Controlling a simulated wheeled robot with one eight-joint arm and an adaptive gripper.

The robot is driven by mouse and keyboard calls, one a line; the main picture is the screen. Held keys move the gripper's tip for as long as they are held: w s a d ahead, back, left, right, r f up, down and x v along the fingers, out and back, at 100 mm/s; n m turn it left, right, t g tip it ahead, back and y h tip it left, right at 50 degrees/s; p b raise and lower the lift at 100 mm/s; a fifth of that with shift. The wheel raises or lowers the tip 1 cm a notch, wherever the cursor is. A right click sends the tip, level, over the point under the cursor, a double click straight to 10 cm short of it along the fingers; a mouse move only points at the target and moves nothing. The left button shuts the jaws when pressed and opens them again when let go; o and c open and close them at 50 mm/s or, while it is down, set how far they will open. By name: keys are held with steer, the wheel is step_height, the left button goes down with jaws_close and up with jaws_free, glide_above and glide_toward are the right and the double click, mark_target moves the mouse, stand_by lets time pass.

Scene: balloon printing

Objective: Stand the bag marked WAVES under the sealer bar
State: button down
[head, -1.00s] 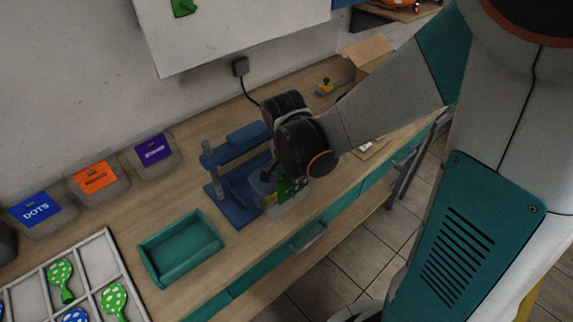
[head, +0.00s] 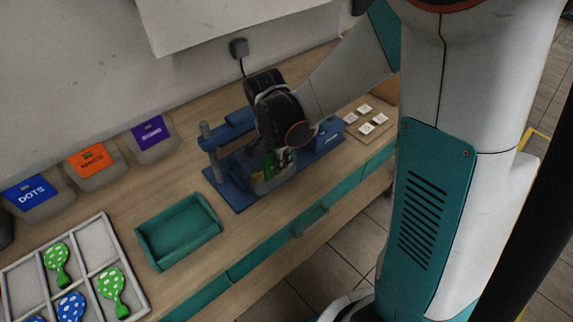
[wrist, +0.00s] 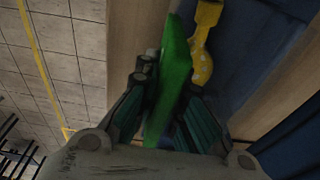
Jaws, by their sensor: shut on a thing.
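My gripper (wrist: 165,112) is shut on a thin green piece (wrist: 172,85), seen nearly edge-on in the wrist view. I cannot read any WAVES marking on it. In the head view the green piece (head: 284,157) shows below my wrist, at the blue sealer. The fingertips are mostly hidden there. The sealer has a blue base (head: 231,192), a post and a raised blue bar (head: 240,122); my wrist covers its right part. A yellow dotted piece (wrist: 203,45) is beside the green one in the wrist view. I cannot tell if the green piece is under the bar.
An open teal tray (head: 178,232) lies left of the sealer. A divided white tray (head: 100,232) holds dotted paddle-shaped pieces. Blue DOTS (head: 32,192), orange (head: 92,160) and purple (head: 150,133) fronted bins line the wall. A board with white squares (head: 370,127) lies at right.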

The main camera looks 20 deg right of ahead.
steer(key=shift+w+a+f+b, duration=0.1)
steer(key=shift+w+a, duration=0.1)
steer(key=shift+w, duration=0.4)
steer(key=shift+w+a+f+b, duration=0.15)
steer(key=shift+w+a, duration=0.1)
steer(key=shift+w, duration=0.4)
steer(key=shift+w+a+r+b, duration=0.1)
steer(key=shift+w+a, duration=0.1)
steer(key=shift+w, duration=0.4)
steer(key=c, duration=1.6)
jaws_free()
step_height(320, 180, up, 7)
steer(key=s+d+p, duration=0.1)
steer(key=s+p, duration=0.1)
steer(key=p, duration=0.3)
steer(key=shift+s, duration=0.4)
